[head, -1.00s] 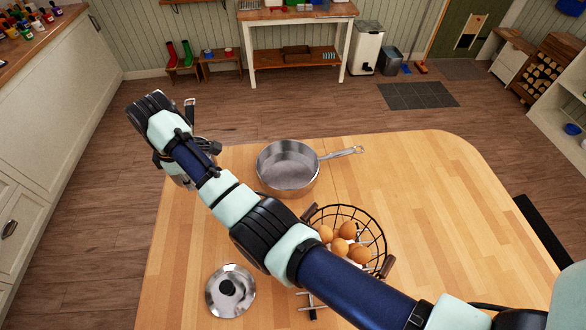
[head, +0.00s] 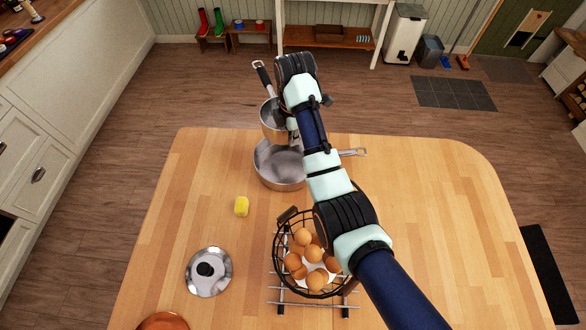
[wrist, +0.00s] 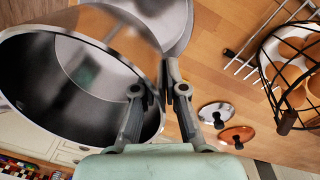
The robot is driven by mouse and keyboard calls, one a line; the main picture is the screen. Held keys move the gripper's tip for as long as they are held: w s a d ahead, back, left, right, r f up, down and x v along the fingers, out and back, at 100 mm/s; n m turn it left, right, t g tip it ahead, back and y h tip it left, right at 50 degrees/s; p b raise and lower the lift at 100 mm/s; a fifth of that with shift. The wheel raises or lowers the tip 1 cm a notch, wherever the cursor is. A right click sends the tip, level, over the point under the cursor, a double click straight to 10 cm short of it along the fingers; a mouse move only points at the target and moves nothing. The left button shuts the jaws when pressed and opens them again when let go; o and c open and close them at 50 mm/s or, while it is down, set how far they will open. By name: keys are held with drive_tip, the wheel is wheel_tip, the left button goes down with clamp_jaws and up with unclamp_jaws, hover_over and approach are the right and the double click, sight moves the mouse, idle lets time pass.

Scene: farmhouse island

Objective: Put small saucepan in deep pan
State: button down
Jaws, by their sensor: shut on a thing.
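The small saucepan (head: 272,122), steel with a black handle, is held in the air by my gripper (wrist: 168,92). In the wrist view its open mouth (wrist: 75,75) fills the left side, and the fingers are shut on its wall at the rim. The deep pan (head: 277,172), a wide steel pan with a long metal handle, stands on the table. In the head view the small saucepan overlaps the far part of the deep pan and looks to be above it. My arm hides part of both pans. The deep pan also shows partly in the wrist view (wrist: 172,22).
A wire basket of eggs (head: 278,252) stands on a metal rack (head: 330,304) near my arm. The table's right side (head: 450,220) is clear.

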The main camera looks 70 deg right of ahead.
drive_tip(key=shift+f+b, duration=2.05)
drive_tip(key=shift+f, duration=6.65)
drive_tip(key=shift+f, duration=0.1)
drive_tip(key=shift+f, duration=0.55)
drive_tip(key=c, duration=1.2)
unclamp_jaws()
drive_tip(key=shift+r, duration=0.1)
drive_tip(key=r, duration=0.4)
drive_tip(key=r+p, duration=0.1)
drive_tip(key=r, duration=0.3)
drive_tip(key=r+p, duration=0.1)
drive_tip(key=r, duration=0.4)
drive_tip(key=shift+s+a, duration=0.25)
drive_tip(key=shift+s, duration=0.1)
